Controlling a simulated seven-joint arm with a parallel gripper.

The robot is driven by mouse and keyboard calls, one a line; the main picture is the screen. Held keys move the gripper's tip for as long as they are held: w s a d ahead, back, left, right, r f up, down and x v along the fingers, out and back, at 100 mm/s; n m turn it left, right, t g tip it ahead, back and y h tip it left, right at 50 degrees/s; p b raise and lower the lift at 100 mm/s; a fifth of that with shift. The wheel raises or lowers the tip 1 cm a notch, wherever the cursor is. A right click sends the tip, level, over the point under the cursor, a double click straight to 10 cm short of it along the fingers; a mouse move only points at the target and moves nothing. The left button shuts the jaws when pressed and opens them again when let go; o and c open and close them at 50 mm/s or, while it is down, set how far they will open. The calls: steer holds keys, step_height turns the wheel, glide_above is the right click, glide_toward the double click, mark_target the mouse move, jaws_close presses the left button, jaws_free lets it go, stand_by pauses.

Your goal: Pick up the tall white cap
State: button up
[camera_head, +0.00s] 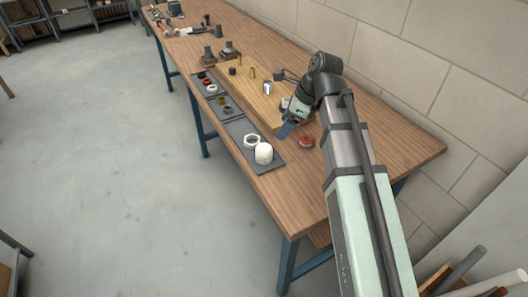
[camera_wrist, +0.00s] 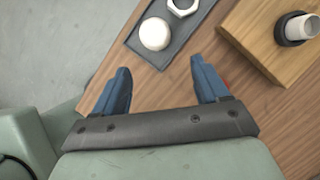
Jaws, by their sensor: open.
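The tall white cap (camera_head: 264,153) stands on the near end of a dark grey tray (camera_head: 275,166) on the workbench. From above in the wrist view the cap (camera_wrist: 155,34) shows as a round white top. A white ring-shaped nut (camera_head: 251,140) sits beside it on the tray, and this nut also shows in the wrist view (camera_wrist: 183,6). My gripper (camera_head: 285,130) is over the bench, to the right of the cap in the head view. In the wrist view its two blue fingers (camera_wrist: 158,75) are spread apart and empty, with the cap beyond the fingertips.
A raised wooden board (camera_head: 243,87) with brass pins and fittings lies behind the trays. Smaller trays (camera_head: 222,107) hold rings farther along. Bare bench (camera_head: 375,135) lies at right.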

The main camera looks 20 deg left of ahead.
mark_target(264, 146)
steer(key=x, duration=0.3)
steer(key=a+x, duration=0.1)
steer(key=x, duration=0.2)
steer(key=s+x, duration=0.1)
steer(key=x, duration=0.2)
steer(key=shift+a+r, duration=0.3)
steer(key=shift+a, duration=0.1)
steer(key=shift+d+x, duration=0.2)
steer(key=shift+x, duration=2.35)
steer(key=shift+f, duration=0.1)
steer(key=c, duration=0.8)
steer(key=shift+o, duration=0.2)
steer(key=shift+w, duration=0.1)
